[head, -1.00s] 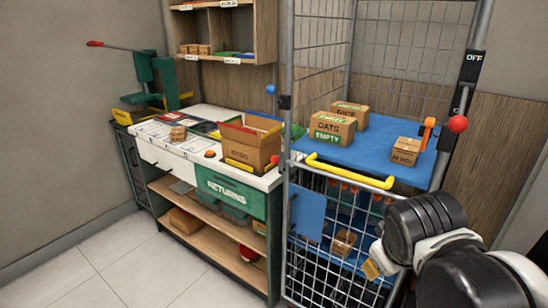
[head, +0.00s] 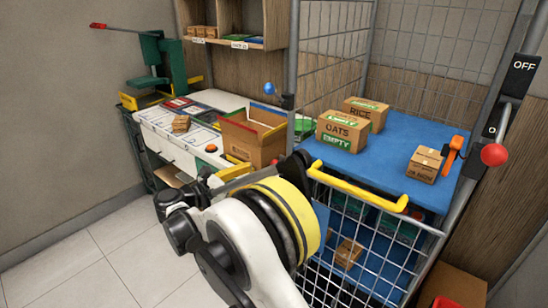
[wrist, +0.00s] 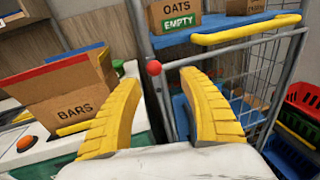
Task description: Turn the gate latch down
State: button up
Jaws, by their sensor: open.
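A red ball knob (wrist: 154,68) shows beside the left post of the wire cage in the wrist view; it may be the gate latch, but its lever is not clear. My gripper (wrist: 162,80) is open and empty, its two yellow fingers spread wide. The knob appears between the fingertips; I see no contact. In the head view my arm covers the gate's left side, and the fingertips are hidden. The wire gate (head: 372,262) hangs under a yellow bar (head: 357,189), which also shows in the wrist view (wrist: 245,30).
Blue shelf (head: 395,135) holds boxes, including OATS (head: 341,131). A BARS box (head: 245,143) stands on the counter close to my left finger. A blue ball (head: 270,88) and another red ball lever (head: 494,154) are on the cage posts. Floor at left is clear.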

aim_at(275, 164)
jog(key=shift+n+t+h, duration=0.3)
jog(key=shift+n, duration=0.1)
jog(key=b+x, duration=0.1)
jog(key=x, duration=0.2)
jog(key=b+x, duration=0.1)
jog(key=x, duration=0.2)
jog(key=w+f+b+x, duration=0.1)
jog(key=x, duration=0.2)
jog(key=shift+a, duration=0.35)
grip_shut()
